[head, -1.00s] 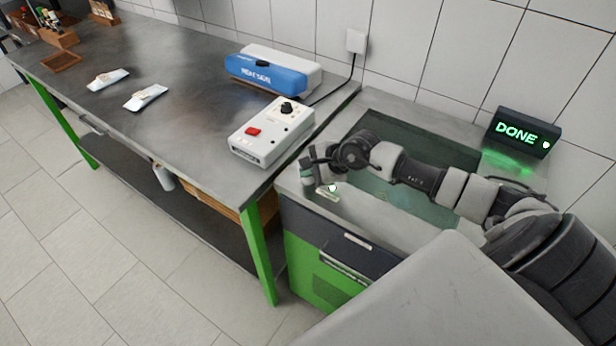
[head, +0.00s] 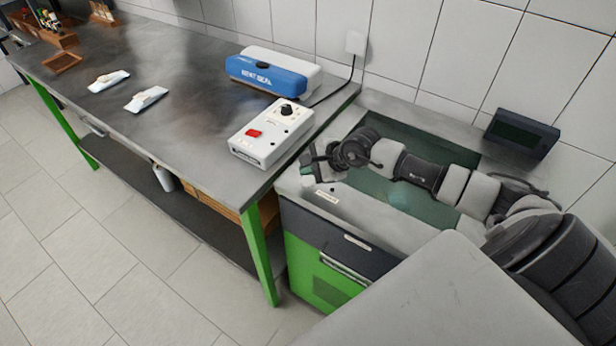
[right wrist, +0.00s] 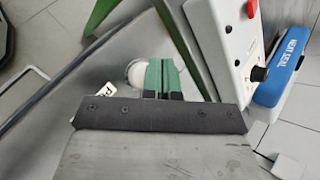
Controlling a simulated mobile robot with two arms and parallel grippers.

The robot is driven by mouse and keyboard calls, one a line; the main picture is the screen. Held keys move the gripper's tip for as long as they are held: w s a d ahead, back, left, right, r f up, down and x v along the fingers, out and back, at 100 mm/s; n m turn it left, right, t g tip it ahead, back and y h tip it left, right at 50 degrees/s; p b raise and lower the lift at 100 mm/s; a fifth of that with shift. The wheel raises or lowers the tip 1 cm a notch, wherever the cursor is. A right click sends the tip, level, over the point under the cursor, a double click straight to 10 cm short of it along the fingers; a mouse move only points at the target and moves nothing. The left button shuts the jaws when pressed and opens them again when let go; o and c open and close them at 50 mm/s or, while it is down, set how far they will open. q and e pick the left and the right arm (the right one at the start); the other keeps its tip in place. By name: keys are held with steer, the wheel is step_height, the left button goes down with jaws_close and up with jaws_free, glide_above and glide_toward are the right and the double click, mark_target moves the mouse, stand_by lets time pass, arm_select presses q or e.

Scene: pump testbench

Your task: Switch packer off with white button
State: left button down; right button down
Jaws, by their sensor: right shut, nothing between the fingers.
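The packer is a low cabinet with a green and dark grey front (head: 312,272) and a sunken dark green top. Its display (head: 521,135) at the back right is dark. My right gripper (head: 310,168) is over the packer's front left corner, shut and empty. In the right wrist view its green-tipped fingers (right wrist: 161,78) are together. The white round button (right wrist: 135,73) is right beside the fingertips, partly hidden by them; I cannot tell whether they touch. My left gripper is out of view.
A white control box (head: 270,135) with a red button and black knob stands on the steel table (head: 190,95), left of the packer. A blue and white heat sealer (head: 268,75) is behind it. Two white pouches lie farther left.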

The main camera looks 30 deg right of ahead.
mark_target(309, 181)
steer(key=shift+r, duration=0.1)
step_height(309, 181, up, 6)
steer(key=p, duration=0.3)
steer(key=shift+p, duration=0.35)
